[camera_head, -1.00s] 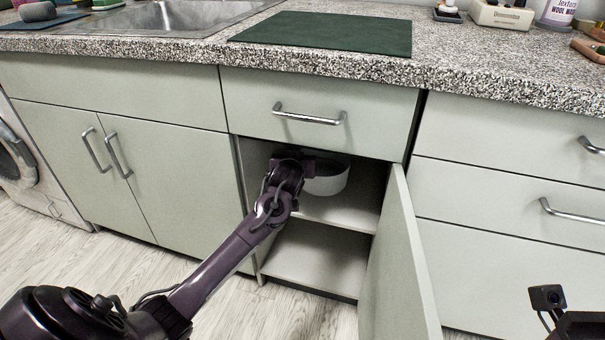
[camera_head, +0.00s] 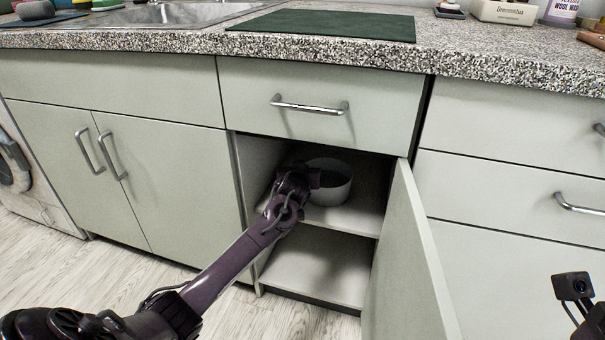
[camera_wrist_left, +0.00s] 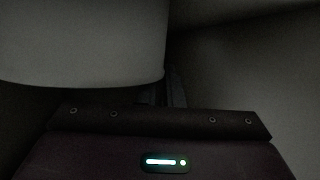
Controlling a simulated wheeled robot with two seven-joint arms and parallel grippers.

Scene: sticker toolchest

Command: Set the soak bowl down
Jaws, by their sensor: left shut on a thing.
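The soak bowl (camera_head: 335,194) is white and round, and sits upright inside the open cabinet, at the level of the upper shelf (camera_head: 362,219). My left gripper (camera_head: 313,178) reaches in from the left and is shut on the bowl's near-left rim; the fingertips are partly hidden. In the left wrist view the bowl's pale wall (camera_wrist_left: 85,45) fills the upper left, beyond the gripper body. I cannot tell for certain whether the bowl's base touches the shelf. My right gripper is out of view; only a part of my right arm shows at the lower right.
The open cabinet door (camera_head: 408,265) stands to the right of the opening. A closed drawer (camera_head: 318,100) is just above it. The lower shelf (camera_head: 318,268) is empty. A green mat (camera_head: 330,25) lies on the speckled countertop (camera_head: 500,65).

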